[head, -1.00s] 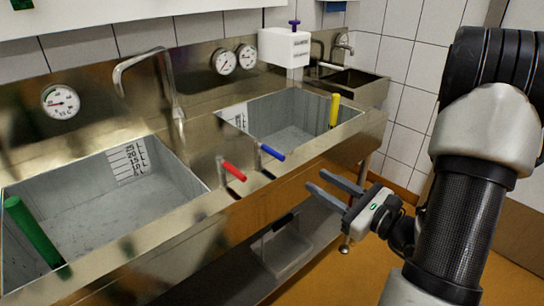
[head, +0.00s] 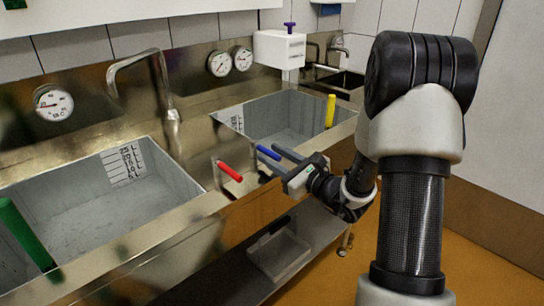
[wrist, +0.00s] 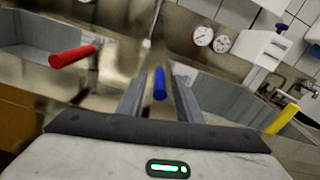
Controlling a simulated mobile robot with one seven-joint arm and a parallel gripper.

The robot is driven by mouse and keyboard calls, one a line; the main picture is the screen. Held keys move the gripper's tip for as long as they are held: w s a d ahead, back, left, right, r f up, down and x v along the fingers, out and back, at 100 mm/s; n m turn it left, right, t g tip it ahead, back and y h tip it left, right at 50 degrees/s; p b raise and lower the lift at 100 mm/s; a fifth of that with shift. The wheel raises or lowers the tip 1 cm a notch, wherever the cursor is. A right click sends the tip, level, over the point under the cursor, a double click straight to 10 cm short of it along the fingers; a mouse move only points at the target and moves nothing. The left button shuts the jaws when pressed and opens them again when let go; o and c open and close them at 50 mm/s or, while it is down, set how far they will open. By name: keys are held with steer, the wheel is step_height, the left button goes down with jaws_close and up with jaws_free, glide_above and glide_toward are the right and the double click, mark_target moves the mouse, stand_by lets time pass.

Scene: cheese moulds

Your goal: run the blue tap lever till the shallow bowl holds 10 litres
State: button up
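The blue tap lever (head: 268,152) sticks out from the steel front between two basins. In the wrist view the blue lever (wrist: 160,84) shows between my fingers, with gaps on both sides. My gripper (head: 268,162) is open around or just short of it; I cannot tell the depth. The right basin (head: 345,118) has a yellow standpipe (head: 330,111) and a partly hidden scale. The left basin (head: 190,190) has a green standpipe (head: 24,232) and a litre scale (head: 123,165). I cannot tell which is shallower. No water is visible in either.
A red lever (head: 230,171) stands just left of the blue one. A curved spout (head: 140,55) rises behind the left basin. Dials (head: 230,61) and a white dispenser (head: 279,48) are on the wall. A shelf with a clear box (head: 279,255) lies below. Floor at right is clear.

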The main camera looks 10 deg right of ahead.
steer(key=shift+w+a, duration=0.15)
steer(key=shift+w, duration=0.15)
jaws_close()
steer(key=shift+w+d+n+g+y, duration=0.25)
steer(key=shift+d+n+g+y, duration=0.1)
steer(key=shift+n+g+y, duration=0.35)
steer(key=shift+w+d+n+g+y, duration=0.3)
steer(key=shift+d+n+g+y, duration=0.15)
steer(key=shift+y, duration=0.3)
steer(key=shift+w+d+n+g+y, duration=0.25)
steer(key=shift+d+n+g+y, duration=0.05)
steer(key=shift+n+g+y, duration=0.4)
steer(key=shift+w+d+n+g+y+p, duration=0.25)
steer(key=shift+w+n+g+y, duration=0.1)
steer(key=shift+n+g+y, duration=0.3)
steer(key=shift+w+d+n+g+y+p, duration=0.2)
steer(key=shift+w+n+g+y, duration=0.2)
steer(key=shift+n+g, duration=0.35)
steer(key=shift+w+d+n+g+y+p, duration=0.25)
steer(key=shift+n+g+y, duration=0.25)
steer(key=shift+g, duration=0.35)
steer(key=shift+w, duration=0.1)
steer(key=shift+a, duration=0.1)
